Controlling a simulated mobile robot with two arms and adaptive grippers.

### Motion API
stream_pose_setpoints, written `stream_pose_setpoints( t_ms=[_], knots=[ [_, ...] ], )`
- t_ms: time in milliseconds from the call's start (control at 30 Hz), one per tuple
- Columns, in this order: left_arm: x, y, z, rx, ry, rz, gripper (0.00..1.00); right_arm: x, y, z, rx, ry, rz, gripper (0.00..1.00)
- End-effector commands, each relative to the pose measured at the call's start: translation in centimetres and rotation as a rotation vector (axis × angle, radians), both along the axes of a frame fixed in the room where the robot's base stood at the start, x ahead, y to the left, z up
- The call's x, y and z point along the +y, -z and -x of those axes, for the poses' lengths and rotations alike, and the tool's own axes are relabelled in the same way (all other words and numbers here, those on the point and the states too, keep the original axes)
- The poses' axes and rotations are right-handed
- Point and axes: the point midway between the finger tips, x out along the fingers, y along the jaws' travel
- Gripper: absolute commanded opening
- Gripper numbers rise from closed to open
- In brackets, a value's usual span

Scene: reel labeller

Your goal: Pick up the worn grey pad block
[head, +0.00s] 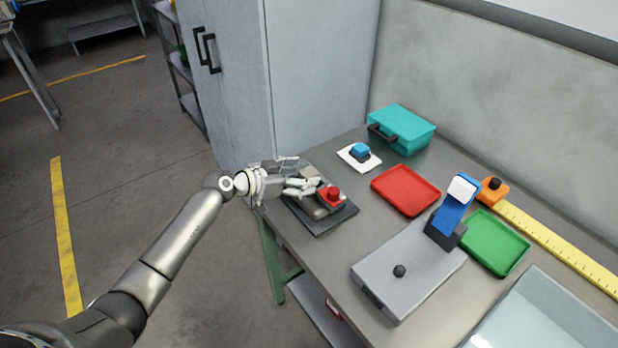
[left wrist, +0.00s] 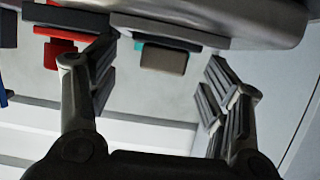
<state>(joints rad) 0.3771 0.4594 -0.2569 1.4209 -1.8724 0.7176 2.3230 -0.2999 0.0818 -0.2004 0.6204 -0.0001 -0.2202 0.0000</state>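The worn grey pad block shows in the left wrist view (left wrist: 164,59) as a grey-brown block between my two spread fingers, apart from both. In the head view the grey block (head: 309,172) is partly hidden by my fingers. It sits at the back of a dark tray (head: 318,226) on the table's left end. My left gripper (head: 302,177) is open and empty, reaching in low over the tray from the left. My right gripper is not in view.
A red block (head: 333,195) stands on the same tray, close to my fingers. A blue block on a white plate (head: 347,156), a teal case (head: 407,129), a red tray (head: 405,190) and a grey labeller base (head: 396,275) stand farther right. A grey cabinet (head: 240,80) rises behind.

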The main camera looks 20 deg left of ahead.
Motion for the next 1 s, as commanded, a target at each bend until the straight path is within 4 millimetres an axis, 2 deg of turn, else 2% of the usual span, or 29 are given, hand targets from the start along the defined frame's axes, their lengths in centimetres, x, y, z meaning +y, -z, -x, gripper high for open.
stream_pose_setpoints(
  t_ms=[33,300,667,833,933,1000],
  knots=[
    [0.1,0.0,-0.1,-0.004,-0.005,-0.002,0.55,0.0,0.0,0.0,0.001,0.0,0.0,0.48],
    [0.2,0.0,-0.1,-0.004,-0.006,-0.003,0.2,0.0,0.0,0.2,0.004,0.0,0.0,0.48],
    [0.2,-0.2,-0.1,-0.005,-0.005,-0.004,0.2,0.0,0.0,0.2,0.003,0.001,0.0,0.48],
    [0.2,-1.8,-0.2,-0.008,-0.004,-0.004,0.2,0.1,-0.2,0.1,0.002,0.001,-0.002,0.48],
    [0.2,-3.6,-0.2,-0.011,-0.004,-0.005,0.2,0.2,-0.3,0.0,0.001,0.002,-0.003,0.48],
    [0.1,-4.3,0.7,-0.008,-0.002,-0.003,0.2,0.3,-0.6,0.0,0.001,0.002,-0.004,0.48]
  ],
)
